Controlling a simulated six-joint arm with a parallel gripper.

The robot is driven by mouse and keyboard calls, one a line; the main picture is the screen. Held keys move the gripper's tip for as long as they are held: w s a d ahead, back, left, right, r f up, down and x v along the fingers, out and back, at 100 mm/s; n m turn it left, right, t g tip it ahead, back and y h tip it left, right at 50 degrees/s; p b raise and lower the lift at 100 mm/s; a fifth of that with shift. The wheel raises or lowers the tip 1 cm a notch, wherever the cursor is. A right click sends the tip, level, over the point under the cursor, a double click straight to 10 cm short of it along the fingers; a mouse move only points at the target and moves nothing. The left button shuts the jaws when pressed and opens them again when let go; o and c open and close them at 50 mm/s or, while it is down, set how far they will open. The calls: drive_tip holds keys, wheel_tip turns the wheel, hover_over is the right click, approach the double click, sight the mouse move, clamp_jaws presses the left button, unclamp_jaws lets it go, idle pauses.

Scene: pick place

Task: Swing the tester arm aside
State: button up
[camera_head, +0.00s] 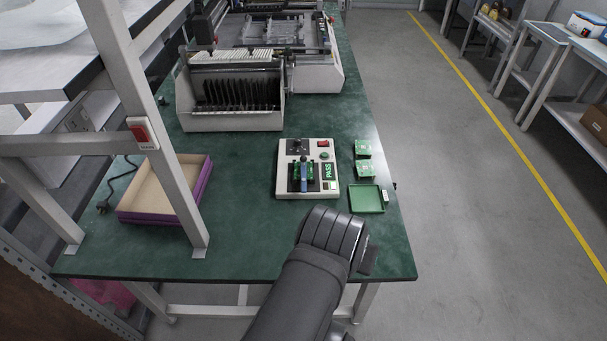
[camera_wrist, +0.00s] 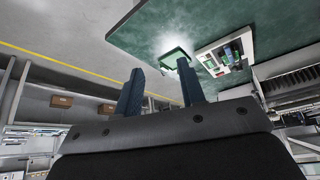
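The tester (camera_head: 284,180) is a white box on the green bench, with a lit green PASS display (camera_head: 328,171) and a red switch. Its tester arm (camera_head: 303,180) looks blue and lies lengthwise over a green board (camera_head: 296,171) in the black nest. The tester (camera_wrist: 237,67) also shows in the wrist view, right of my fingers. My gripper (camera_wrist: 158,75) is open, its two dark blue fingers apart with nothing between them. In the head view my wrist hides the fingers; it is in front of the tester, slightly right, apart from it.
A green tray (camera_head: 366,200) lies right of the tester, with two green boards (camera_head: 364,160) behind it. A purple-sided box (camera_head: 165,211) stands left, beside a grey frame post (camera_head: 165,150). A slotted rack (camera_head: 230,121) stands behind. The bench front is clear.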

drive_tip(key=shift+o, duration=0.7)
drive_tip(key=w+d+r+g, duration=0.1)
drive_tip(key=w+d+r, duration=0.55)
drive_tip(key=w, duration=0.25)
drive_tip(key=m+g+y, duration=0.2)
drive_tip(key=g+y, duration=0.1)
drive_tip(key=y, duration=0.1)
hover_over(304, 157)
drive_tip(key=s+d, duration=0.2)
drive_tip(key=d, duration=0.1)
wheel_tip(304, 157, down, 4)
drive_tip(key=a+f, duration=0.1)
drive_tip(key=f, duration=0.4)
drive_tip(key=w+a+f, duration=0.1)
drive_tip(key=f, duration=0.5)
drive_tip(key=w+f, duration=0.1)
drive_tip(key=f, duration=0.5)
drive_tip(key=shift+a, duration=0.4)
drive_tip(key=shift+c, duration=0.2)
clamp_jaws()
